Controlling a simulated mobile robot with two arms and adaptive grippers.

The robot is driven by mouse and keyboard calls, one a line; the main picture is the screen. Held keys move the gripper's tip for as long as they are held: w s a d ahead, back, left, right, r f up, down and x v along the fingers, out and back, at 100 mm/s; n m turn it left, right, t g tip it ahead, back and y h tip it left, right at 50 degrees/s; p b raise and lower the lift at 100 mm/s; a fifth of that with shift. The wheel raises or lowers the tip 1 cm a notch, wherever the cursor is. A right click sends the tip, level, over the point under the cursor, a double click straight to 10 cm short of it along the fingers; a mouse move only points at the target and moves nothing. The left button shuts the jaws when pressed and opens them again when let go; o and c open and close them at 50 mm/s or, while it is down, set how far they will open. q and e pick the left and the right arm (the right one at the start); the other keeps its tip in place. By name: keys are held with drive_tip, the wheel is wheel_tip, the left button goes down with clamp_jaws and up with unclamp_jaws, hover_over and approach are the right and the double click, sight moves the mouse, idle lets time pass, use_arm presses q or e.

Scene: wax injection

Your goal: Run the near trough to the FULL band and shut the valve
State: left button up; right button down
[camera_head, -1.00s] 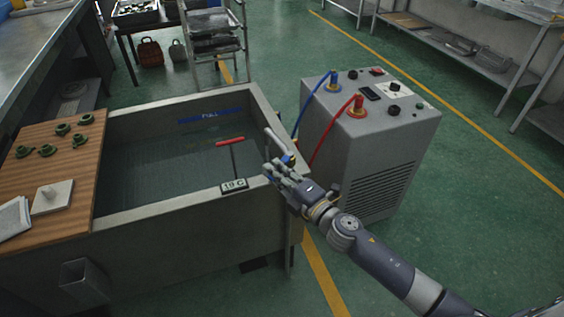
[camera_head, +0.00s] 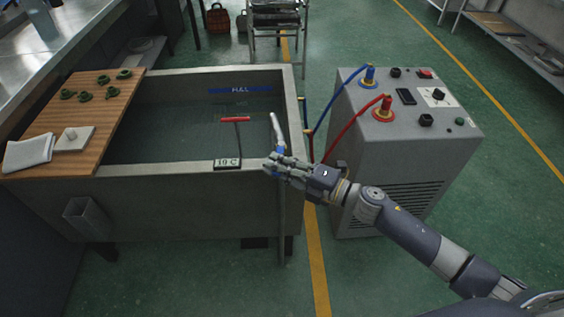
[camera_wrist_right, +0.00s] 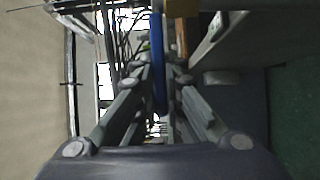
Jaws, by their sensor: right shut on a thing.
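The near trough is a grey tank (camera_head: 180,215) holding dark water (camera_head: 175,135). A blue band marked FULL (camera_head: 240,90) is on its far inner wall. The waterline appears below the band, but the exact gap is hard to read. My right gripper (camera_head: 274,164) is at the trough's near right corner, shut on a blue part, apparently the valve handle. The blue part (camera_wrist_right: 157,60) stands between the fingers in the right wrist view. A pale metal spout (camera_head: 276,128) rises just beyond the gripper. The fingers hide most of the valve. My left gripper is out of view.
A red T-handle (camera_head: 235,119) and a temperature display (camera_head: 227,164) are at the trough's near side. A wooden board (camera_head: 100,120) with green pieces covers the left end. A grey machine (camera_head: 400,150) with blue and red hoses stands right. Green floor lies beyond it.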

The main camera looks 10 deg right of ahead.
drive_tip(key=shift+d, duration=0.1)
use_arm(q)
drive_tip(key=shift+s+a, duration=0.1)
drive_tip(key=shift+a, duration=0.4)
use_arm(e)
drive_tip(key=c, duration=1.7)
unclamp_jaws()
drive_tip(key=shift+s+d, duration=0.1)
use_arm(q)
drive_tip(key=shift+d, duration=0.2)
use_arm(e)
drive_tip(key=v, duration=1.1)
drive_tip(key=shift+s+d, duration=0.2)
drive_tip(key=shift+d, duration=0.1)
